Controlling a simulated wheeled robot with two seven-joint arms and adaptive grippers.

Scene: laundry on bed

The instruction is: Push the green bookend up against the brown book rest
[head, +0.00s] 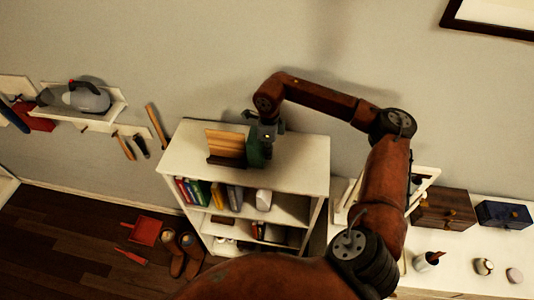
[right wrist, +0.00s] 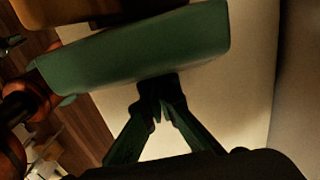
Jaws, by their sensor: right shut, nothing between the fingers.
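The brown book rest (head: 225,147) stands on top of the white shelf unit, with light wooden upper boards and a dark base. The green bookend (head: 254,152) stands just right of it, partly hidden by my right gripper. I cannot tell whether bookend and rest touch. My right gripper (head: 267,150) is at the bookend's right side. In the right wrist view its fingers (right wrist: 162,102) are shut and empty, with the tips at the near side of the green bookend (right wrist: 140,47). Part of the brown rest (right wrist: 85,10) shows beyond it. My left gripper is out of view.
The white shelf unit (head: 300,165) has free room on its top right; books (head: 205,192) fill a lower shelf. A white counter with boxes (head: 443,209) is at right.

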